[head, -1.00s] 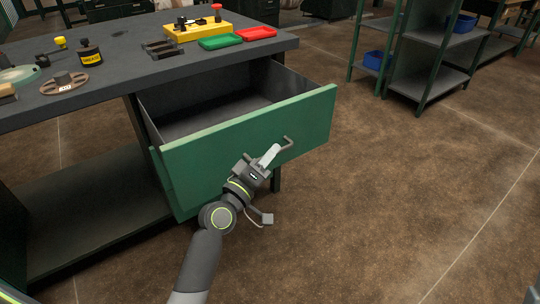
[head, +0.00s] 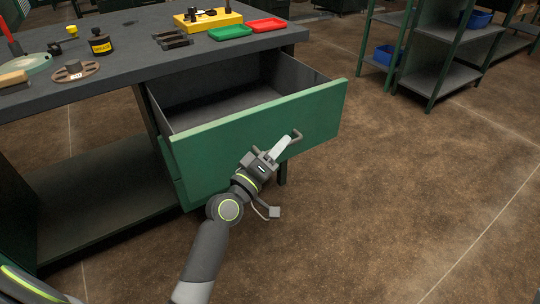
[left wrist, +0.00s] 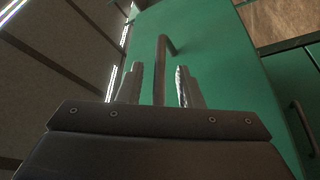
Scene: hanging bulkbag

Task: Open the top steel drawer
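The top steel drawer, with its green front (head: 225,140), stands well open under the dark workbench. The part of its grey inside that shows looks empty. Its bar handle (head: 296,136) is on the front, and it also shows in the left wrist view (left wrist: 160,65). My left gripper (head: 279,149) is at the handle. In the left wrist view its two fingers (left wrist: 160,88) are on either side of the bar, with a visible gap on both sides, so it is open around the handle. My right gripper is in no view.
A lower shelf (head: 100,200) is left of the drawer. Open floor (head: 400,190) lies to the right, with shelving (head: 440,75) behind.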

